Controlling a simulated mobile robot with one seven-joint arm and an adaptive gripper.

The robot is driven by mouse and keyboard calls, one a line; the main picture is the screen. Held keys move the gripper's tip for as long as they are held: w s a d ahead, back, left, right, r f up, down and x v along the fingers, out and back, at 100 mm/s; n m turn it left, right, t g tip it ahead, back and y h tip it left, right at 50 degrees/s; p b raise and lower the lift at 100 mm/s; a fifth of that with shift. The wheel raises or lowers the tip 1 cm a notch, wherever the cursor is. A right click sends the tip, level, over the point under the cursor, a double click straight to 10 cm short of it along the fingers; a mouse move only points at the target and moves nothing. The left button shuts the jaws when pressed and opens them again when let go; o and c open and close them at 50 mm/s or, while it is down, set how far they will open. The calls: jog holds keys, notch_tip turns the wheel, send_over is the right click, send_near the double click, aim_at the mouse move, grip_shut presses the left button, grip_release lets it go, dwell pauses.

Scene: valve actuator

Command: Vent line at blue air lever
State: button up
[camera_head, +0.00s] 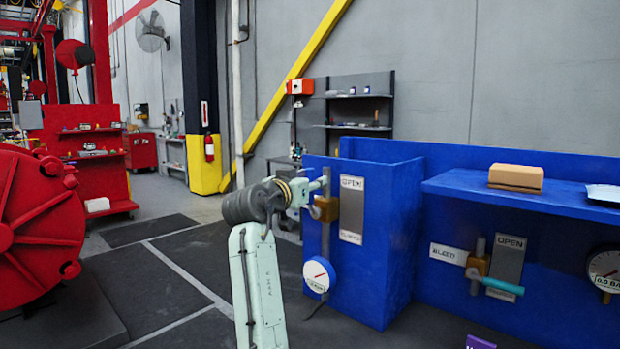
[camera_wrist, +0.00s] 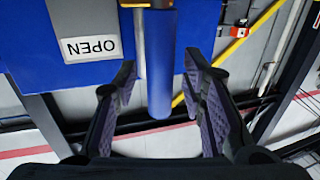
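In the wrist view a blue lever handle (camera_wrist: 162,70) stands between the two fingers of my gripper (camera_wrist: 160,72). The gripper is open, with a visible gap on each side of the handle. A silver pipe (camera_wrist: 138,40) runs beside the handle. In the head view my arm reaches to the brass valve (camera_head: 327,208) on the left blue panel (camera_head: 390,250). The fingers and the blue handle cannot be made out clearly there. An OPEN plate (camera_head: 352,208) is beside this valve; its lettering appears upside down in the wrist view (camera_wrist: 92,46).
A round gauge (camera_head: 318,275) sits below the valve. Further right are a BLEED label (camera_head: 449,254), a second brass valve with a teal lever (camera_head: 497,285), and another gauge (camera_head: 603,267). A tan block (camera_head: 516,178) lies on the blue shelf (camera_head: 460,184). A large red wheel (camera_head: 35,235) stands left.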

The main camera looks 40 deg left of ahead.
jog(key=shift+c, duration=0.5)
grip_shut()
dwell(0.4)
